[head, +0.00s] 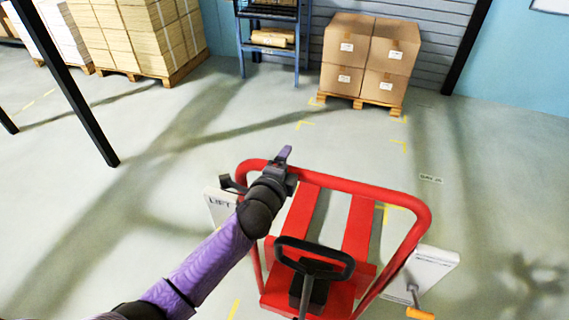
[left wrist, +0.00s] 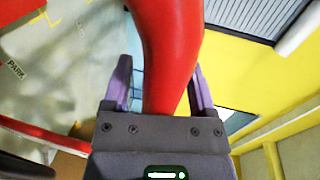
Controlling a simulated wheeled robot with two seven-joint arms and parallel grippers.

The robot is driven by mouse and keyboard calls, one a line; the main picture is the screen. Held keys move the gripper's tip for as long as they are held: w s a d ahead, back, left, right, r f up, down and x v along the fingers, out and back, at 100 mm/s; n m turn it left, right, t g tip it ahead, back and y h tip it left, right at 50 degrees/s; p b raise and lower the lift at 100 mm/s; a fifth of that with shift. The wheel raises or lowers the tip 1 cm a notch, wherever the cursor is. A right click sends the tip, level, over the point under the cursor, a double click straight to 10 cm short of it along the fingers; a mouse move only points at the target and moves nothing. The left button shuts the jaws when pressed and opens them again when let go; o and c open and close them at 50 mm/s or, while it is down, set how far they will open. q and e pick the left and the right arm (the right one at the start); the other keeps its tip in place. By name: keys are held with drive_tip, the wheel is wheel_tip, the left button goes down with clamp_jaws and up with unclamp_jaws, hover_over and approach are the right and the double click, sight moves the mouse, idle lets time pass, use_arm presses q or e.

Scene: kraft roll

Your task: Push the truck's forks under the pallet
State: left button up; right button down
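The red truck (head: 322,300) stands low in the head view with its tall red rail (head: 370,187) towards me. Its two red forks (head: 359,228) point away from me. The pallet (head: 362,105) lies ahead at the back wall, slightly right, loaded with brown cartons (head: 371,55). Clear floor separates fork tips and pallet. My left gripper (head: 262,170) is at the rail's left corner. In the left wrist view, its purple fingers (left wrist: 160,88) stand either side of the red rail (left wrist: 172,45), with a thin gap at the left finger. My right gripper is out of view.
Yellow floor marks (head: 398,146) lie before the pallet. A blue rack (head: 272,42) stands left of it, and stacked cartons (head: 140,35) on another pallet stand further left. A black post (head: 75,90) rises at left. The floor between truck and pallet is clear.

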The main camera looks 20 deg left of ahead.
use_arm(q)
clamp_jaws()
idle(1.2)
